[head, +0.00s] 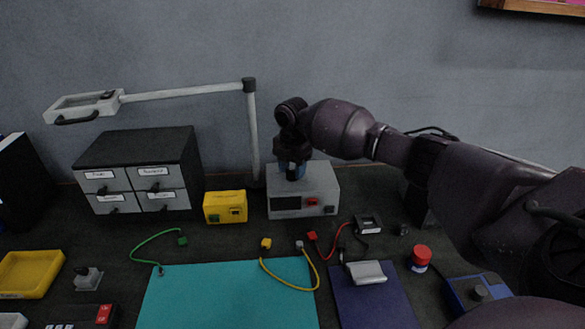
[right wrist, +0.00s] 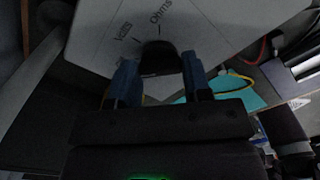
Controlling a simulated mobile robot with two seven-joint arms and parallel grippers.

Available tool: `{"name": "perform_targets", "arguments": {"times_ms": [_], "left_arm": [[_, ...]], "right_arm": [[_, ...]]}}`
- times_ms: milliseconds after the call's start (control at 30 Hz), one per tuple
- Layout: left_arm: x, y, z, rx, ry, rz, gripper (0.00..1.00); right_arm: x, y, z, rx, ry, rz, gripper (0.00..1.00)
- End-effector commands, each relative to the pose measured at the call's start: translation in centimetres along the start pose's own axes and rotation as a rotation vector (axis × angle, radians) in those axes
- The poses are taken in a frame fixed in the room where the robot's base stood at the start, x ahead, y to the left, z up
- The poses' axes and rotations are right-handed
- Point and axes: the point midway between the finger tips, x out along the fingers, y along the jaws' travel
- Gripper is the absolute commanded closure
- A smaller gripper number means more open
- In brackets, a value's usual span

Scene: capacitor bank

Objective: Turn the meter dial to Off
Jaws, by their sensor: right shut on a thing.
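The black dial (right wrist: 158,52) sits below those labels. My right gripper (head: 292,172) reaches down onto the meter's top. In the right wrist view its blue fingers (right wrist: 159,68) are shut on the dial, one on each side. The dial's pointer and any Off label are hidden. My left gripper is not in view.
A yellow box (head: 225,207) stands just left of the meter, beside a drawer cabinet (head: 137,172). A lamp (head: 180,93) arches behind. Green, yellow and red leads (head: 336,240) lie in front, near a teal mat (head: 225,300).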

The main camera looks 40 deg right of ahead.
Motion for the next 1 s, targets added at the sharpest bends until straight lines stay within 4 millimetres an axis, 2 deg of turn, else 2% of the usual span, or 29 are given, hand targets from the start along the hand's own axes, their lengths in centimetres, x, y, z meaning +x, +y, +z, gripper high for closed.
{"name": "perform_targets", "arguments": {"times_ms": [533,567,700,1000], "left_arm": [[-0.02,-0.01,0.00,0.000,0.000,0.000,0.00],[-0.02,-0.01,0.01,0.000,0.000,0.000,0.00],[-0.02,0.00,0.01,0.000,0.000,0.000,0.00],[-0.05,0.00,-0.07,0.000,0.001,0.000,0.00]], "right_arm": [[0.08,0.01,-0.12,-0.026,0.002,-0.001,0.79],[0.08,0.01,-0.12,-0.026,0.002,-0.001,0.51],[0.06,0.01,-0.09,-0.024,0.002,-0.001,0.30],[-0.17,0.01,-0.03,-0.023,0.000,0.000,0.30]]}}
